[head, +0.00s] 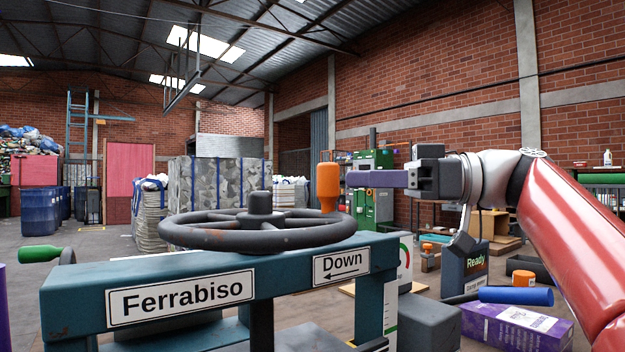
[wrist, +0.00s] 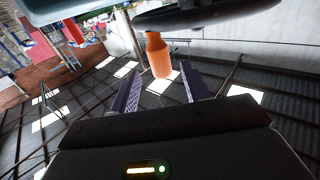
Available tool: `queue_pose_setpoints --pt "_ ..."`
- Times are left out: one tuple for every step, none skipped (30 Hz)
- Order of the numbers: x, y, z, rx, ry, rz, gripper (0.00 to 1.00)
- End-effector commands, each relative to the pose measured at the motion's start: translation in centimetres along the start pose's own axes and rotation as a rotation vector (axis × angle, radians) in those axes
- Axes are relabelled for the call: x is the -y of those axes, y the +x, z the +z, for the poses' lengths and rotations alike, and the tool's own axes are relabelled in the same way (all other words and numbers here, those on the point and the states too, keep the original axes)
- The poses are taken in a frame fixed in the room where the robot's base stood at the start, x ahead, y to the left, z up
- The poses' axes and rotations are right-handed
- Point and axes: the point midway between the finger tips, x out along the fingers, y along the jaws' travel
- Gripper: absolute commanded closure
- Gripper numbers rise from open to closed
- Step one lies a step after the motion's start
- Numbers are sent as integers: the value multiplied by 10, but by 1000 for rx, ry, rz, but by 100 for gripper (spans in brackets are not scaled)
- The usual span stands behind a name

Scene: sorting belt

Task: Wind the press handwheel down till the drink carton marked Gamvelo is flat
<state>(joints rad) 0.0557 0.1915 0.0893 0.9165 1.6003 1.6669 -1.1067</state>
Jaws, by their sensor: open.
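The dark handwheel (head: 258,235) lies flat on top of the teal press frame (head: 75,290), which bears a "Ferrabiso" plate and a "Down" plate (head: 341,264) with an arrow pointing left. An orange grip (head: 328,186) stands upright on the wheel's right rim. My gripper (head: 349,179) is open and level, its fingertips just right of the grip. In the wrist view the orange grip (wrist: 157,54) shows between the two fingertips, its end about level with them. A purple and white carton (head: 490,324) lies at the lower right; its print is too small to read. No carton shows under the press.
A blue cylinder (head: 515,296) lies by the purple carton. A "Ready" sign (head: 475,256) and a grey block (head: 428,318) stand right of the press. Bales and blue drums stand well behind.

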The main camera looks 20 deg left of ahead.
Motion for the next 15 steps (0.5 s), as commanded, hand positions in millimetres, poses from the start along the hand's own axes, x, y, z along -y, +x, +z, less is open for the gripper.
queue_pose_setpoints --pt "1 10 0 -1 0 -5 53" --pt "1 15 0 -1 1 -5 53" --pt "1 22 0 -1 1 -5 53" --pt "1 26 0 0 1 -4 53" --pt "1 31 0 0 1 -4 53" --pt "1 36 -1 0 1 -3 53" --pt "1 40 -1 0 1 -3 53" --pt "1 43 -1 0 1 -3 53" --pt "1 47 -1 0 1 -2 53" --pt "1 49 0 0 1 -1 53" --pt "1 50 0 1 1 -1 53" --pt "0 52 0 1 1 0 53" --pt "0 53 0 1 1 0 53" --pt "0 54 0 1 1 0 53" --pt "0 54 0 1 1 1 53"
